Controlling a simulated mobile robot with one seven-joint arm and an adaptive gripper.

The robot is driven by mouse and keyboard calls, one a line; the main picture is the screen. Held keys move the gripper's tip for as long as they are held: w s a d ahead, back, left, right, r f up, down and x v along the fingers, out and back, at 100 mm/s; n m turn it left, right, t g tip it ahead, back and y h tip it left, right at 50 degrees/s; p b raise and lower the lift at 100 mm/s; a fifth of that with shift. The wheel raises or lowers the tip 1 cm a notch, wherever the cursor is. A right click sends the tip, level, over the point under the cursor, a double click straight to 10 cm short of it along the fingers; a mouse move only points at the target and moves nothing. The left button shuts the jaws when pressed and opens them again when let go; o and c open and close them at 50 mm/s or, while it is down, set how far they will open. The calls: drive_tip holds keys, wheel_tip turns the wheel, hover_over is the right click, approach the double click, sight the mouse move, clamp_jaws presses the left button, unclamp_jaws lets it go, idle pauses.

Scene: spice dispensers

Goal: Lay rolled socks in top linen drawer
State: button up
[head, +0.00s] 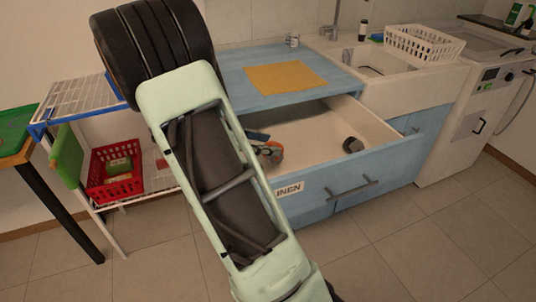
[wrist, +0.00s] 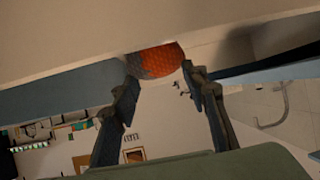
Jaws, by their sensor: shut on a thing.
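The top linen drawer (head: 310,128) is pulled open under the blue counter, with a label reading LINEN on its front. A dark grey roll (head: 353,145), seemingly rolled socks, lies inside toward the right. An orange and grey rolled pair of socks (head: 272,153) is inside the drawer's outline at the left, and it also shows in the wrist view (wrist: 160,60). My gripper (wrist: 161,76) is shut on this orange pair, a finger on each side. My arm hides most of the gripper in the head view. I cannot tell whether the pair touches the drawer floor.
A yellow cloth (head: 285,77) and a small can (head: 292,40) are on the counter. A sink and a white dish rack (head: 424,45) are to the right. A wire shelf with a red basket (head: 115,172) stands at left. The drawer's middle is clear.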

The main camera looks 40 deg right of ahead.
sight(263, 156)
drive_tip(key=f, duration=0.4)
drive_tip(key=shift+d, duration=0.3)
drive_tip(key=shift+s+r, duration=0.1)
drive_tip(key=shift+r, duration=0.05)
drive_tip(key=shift+f+b, duration=0.7)
drive_tip(key=shift+b, duration=0.7)
drive_tip(key=o, duration=1.2)
drive_tip(key=shift+a, duration=0.1)
drive_tip(key=shift+c, duration=0.2)
drive_tip(key=shift+f, duration=0.1)
